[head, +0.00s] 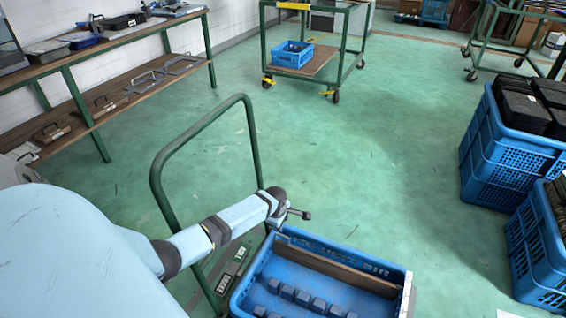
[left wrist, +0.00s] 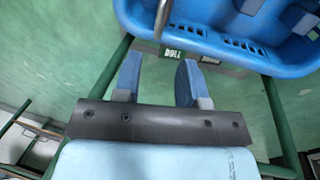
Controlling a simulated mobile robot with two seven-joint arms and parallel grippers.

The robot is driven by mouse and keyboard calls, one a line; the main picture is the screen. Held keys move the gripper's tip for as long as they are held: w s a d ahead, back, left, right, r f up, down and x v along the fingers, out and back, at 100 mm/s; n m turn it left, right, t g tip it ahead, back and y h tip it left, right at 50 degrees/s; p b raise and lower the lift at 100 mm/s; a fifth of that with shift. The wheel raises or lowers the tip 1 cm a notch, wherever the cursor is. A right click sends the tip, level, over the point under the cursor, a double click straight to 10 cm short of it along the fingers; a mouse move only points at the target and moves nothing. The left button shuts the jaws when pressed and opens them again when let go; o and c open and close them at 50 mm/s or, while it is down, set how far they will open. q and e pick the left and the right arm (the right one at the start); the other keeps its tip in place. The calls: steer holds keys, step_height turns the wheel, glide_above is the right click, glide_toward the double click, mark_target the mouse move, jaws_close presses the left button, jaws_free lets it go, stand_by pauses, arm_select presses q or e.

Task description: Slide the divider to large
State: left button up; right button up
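The blue tray (head: 262,262) is at the bottom centre of the head view, cut off by the lower edge. A brown board-like divider (head: 330,268) spans it near its far side, with several dark blue blocks (head: 288,291) on the near side. My left gripper (head: 297,213) is above and beyond the tray's far left corner, apart from the divider. In the left wrist view its two fingers (left wrist: 159,82) stand apart with nothing between them. The tray's blue rim (left wrist: 215,50) shows beyond them; the divider is not clear there. My right gripper is not in view.
A green tubular handle frame (head: 160,185) rises left of the tray. Small labels (head: 240,254) sit beside the tray, too small to read. Blue crates (head: 500,150) stand at the right, a shelf (head: 110,105) at the left. The middle floor is open.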

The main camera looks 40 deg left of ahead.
arm_select(q)
steer(key=b, duration=0.2)
glide_above(282, 236)
steer(key=s, duration=0.1)
step_height(282, 236, down, 5)
steer(key=f+b, duration=0.2)
steer(key=f, duration=0.1)
steer(key=shift+w+d+f, duration=0.1)
steer(key=shift+w+f, duration=0.1)
steer(key=shift+w, duration=0.15)
steer(key=shift+w+f+b, duration=0.1)
steer(key=shift+f+b, duration=0.25)
steer(key=shift+f, duration=0.2)
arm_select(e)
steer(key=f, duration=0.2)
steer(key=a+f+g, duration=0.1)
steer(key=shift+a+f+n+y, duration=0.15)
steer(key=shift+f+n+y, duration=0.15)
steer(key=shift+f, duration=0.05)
arm_select(q)
steer(key=shift+c, duration=0.5)
jaws_close()
